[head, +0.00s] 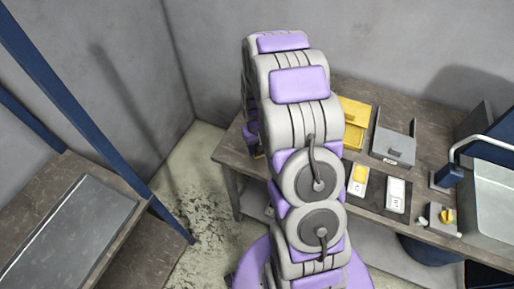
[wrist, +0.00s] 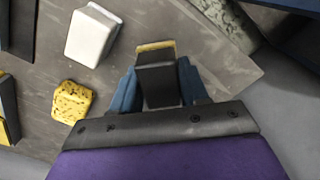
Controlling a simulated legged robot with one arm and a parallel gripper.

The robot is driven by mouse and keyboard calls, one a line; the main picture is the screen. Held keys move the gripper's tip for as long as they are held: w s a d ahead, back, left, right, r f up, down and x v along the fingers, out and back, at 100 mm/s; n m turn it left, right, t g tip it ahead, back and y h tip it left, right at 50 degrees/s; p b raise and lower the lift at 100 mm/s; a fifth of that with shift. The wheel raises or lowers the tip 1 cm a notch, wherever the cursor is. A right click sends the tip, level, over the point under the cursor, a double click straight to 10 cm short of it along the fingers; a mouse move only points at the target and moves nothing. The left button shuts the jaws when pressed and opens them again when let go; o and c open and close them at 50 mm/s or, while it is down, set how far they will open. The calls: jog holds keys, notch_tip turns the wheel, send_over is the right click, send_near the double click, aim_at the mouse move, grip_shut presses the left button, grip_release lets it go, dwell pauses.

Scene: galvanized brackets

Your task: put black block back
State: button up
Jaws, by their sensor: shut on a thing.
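A black block (wrist: 159,85) sits between the blue fingers of my gripper (wrist: 157,78) in the wrist view. The fingers are shut on its two sides. A thin yellow strip (wrist: 155,46) shows along its far edge; I cannot tell whether it belongs to the block. The block is over the grey worktop (wrist: 215,60) near its edge, and I cannot tell whether it touches the surface. In the head view my own arm hides most of the gripper and the block.
A white block (wrist: 93,36) and a yellow sponge-like piece (wrist: 71,102) lie left of my gripper. On the workbench (head: 340,90) stand a yellow box (head: 354,112), a grey box (head: 394,147) and a metal basin (head: 492,205). Another bench (head: 45,195) is at the left, with floor between.

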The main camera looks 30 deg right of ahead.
aim_at(257, 147)
jog(key=shift+w+d+f, duration=0.1)
jog(key=shift+w+d, duration=0.15)
jog(key=shift+w, duration=0.2)
jog(key=shift+w+d+f, duration=0.1)
jog(key=shift+w+d, duration=0.1)
jog(key=shift+w, duration=0.25)
notch_tip(257, 147, down, 3)
jog(key=shift+f+b, duration=0.2)
jog(key=shift+b, duration=0.3)
jog(key=shift+r, duration=0.1)
jog(key=o, duration=1.1)
